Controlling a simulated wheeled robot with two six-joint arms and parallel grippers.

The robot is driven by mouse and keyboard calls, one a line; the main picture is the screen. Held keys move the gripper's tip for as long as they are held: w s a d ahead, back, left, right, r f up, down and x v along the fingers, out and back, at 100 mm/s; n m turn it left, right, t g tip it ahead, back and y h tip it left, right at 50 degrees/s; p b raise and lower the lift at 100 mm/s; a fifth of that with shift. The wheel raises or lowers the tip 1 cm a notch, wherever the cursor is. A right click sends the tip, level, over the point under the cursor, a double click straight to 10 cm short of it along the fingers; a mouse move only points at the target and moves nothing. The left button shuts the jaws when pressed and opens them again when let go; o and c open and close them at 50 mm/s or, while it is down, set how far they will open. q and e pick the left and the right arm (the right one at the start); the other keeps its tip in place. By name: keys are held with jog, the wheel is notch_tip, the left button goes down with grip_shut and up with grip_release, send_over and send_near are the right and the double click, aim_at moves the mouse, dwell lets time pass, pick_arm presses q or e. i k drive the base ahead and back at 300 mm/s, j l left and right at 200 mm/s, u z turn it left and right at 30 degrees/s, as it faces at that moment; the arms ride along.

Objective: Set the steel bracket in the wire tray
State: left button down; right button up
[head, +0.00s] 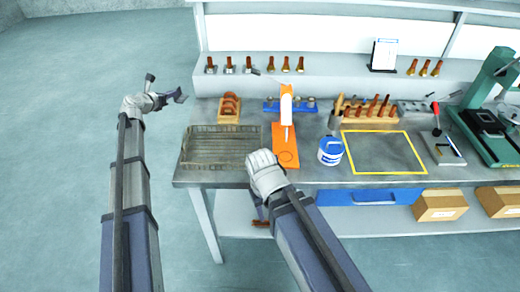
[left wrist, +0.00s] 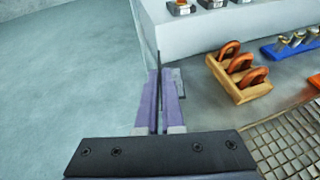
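The wire tray (head: 220,150) is an empty mesh tray at the front left of the bench; its corner shows at the lower right of the left wrist view (left wrist: 290,142). My left gripper (head: 176,97) is off the bench's left edge, behind and left of the tray. In the left wrist view its purple fingers (left wrist: 160,100) are nearly closed on a thin grey plate, apparently the steel bracket (left wrist: 179,82), whose flat leg shows beyond the right finger.
A wooden rack with copper pieces (head: 229,108) stands behind the tray. An orange stand (head: 285,158) is right of it, then a blue-and-white tub (head: 331,151) and a yellow-outlined area (head: 384,153), which is clear. A raised shelf (head: 330,82) runs along the back.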

aim_at(224, 148)
jog(key=l, duration=0.8)
jog(key=k+l, duration=0.1)
jog(key=l, duration=0.75)
